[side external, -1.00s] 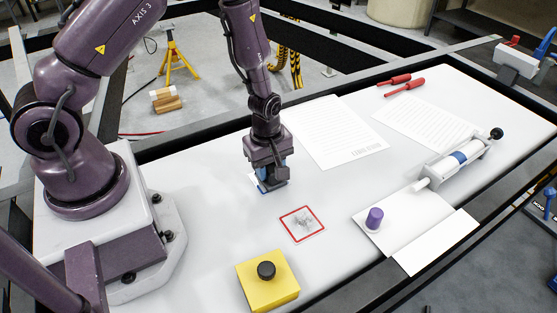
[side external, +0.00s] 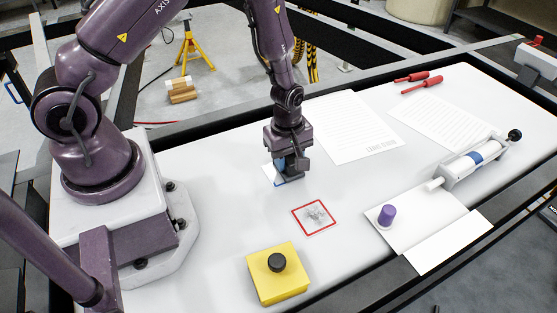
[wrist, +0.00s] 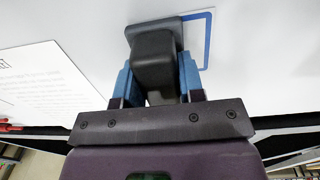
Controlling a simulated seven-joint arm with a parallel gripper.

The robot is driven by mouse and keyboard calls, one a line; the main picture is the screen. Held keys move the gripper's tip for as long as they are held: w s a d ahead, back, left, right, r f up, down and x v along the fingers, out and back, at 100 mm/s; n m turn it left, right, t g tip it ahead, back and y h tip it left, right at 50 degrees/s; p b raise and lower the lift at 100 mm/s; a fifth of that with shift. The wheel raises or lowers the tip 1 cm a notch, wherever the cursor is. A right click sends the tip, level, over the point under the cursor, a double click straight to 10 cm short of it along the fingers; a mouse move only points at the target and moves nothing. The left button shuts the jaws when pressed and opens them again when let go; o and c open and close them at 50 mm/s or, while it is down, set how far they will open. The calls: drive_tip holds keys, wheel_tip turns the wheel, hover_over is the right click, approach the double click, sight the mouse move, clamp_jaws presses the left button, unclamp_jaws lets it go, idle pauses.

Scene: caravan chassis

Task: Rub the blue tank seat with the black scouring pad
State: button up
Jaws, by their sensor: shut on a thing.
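My gripper (side external: 287,165) points down at the white table, its blue fingers shut on the dark grip of the black scouring pad (side external: 293,177). In the wrist view the pad (wrist: 151,45) sits between the fingertips (wrist: 158,78), its flat base at or very near the surface; contact cannot be told for sure. A blue-outlined square (side external: 268,173), which looks like the blue tank seat, lies under and beside the pad. In the wrist view its blue border (wrist: 207,40) shows to the right of the pad, which covers part of it.
A red-outlined square with grey marks (side external: 314,216) lies nearby. A yellow block with a black knob (side external: 278,275), a purple cap (side external: 387,215), a white cylinder in a cradle (side external: 470,162), paper sheets (side external: 350,130) and red screwdrivers (side external: 420,86) surround clear table.

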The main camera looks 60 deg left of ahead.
drive_tip(key=shift+w, duration=0.85)
drive_tip(key=shift+w+r, duration=0.1)
drive_tip(key=shift+w, duration=0.1)
wheel_tip(320, 180, up, 8)
drive_tip(key=shift+s+d, duration=0.1)
drive_tip(key=shift+d, duration=0.05)
